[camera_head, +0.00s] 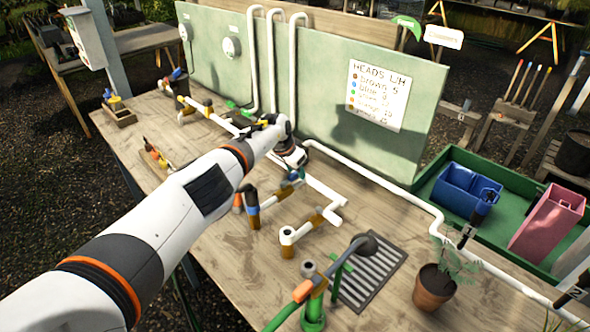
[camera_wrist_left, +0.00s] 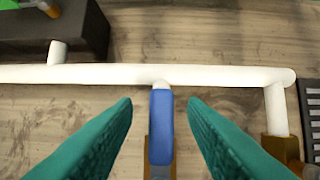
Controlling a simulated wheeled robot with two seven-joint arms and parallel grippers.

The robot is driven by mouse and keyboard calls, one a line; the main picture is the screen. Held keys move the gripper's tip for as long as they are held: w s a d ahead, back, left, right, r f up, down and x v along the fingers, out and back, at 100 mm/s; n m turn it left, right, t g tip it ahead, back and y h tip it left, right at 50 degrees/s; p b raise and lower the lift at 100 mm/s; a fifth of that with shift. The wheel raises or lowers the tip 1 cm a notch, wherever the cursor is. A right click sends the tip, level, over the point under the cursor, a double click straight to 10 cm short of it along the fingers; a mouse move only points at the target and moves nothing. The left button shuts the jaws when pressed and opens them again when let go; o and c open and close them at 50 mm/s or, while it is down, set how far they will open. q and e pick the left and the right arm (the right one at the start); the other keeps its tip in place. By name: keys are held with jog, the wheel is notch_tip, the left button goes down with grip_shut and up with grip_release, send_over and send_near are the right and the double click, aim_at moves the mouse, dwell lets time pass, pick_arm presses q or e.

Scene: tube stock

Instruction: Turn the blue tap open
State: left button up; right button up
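In the left wrist view, the blue tap (camera_wrist_left: 161,128) shows its long blue handle on a brass-coloured body, just below a white pipe (camera_wrist_left: 110,74). The handle points down the picture, across the pipe's line. The two teal fingers of my left gripper (camera_wrist_left: 160,104) are open, one on each side of the handle, with a gap on both sides. In the head view, my left gripper (camera_head: 294,168) is low over the pipework on the bench, and my wrist hides part of the tap there. My right gripper is not in view.
A green board (camera_head: 330,125) with white pipes stands behind the bench (camera_head: 210,260). Another tap with a blue part (camera_head: 252,199) stands close by. A drain grate (camera_head: 371,273), a potted plant (camera_head: 433,287) and a green hose pipe (camera_head: 313,305) are nearer the front.

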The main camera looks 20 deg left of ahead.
aim_at(292, 174)
pick_arm(q)
jog(key=p+v, duration=0.3)
jog(key=p, duration=0.1)
jog(key=shift+r, duration=0.25)
jog(key=v, duration=0.8)
jog(key=shift+s+r, duration=0.2)
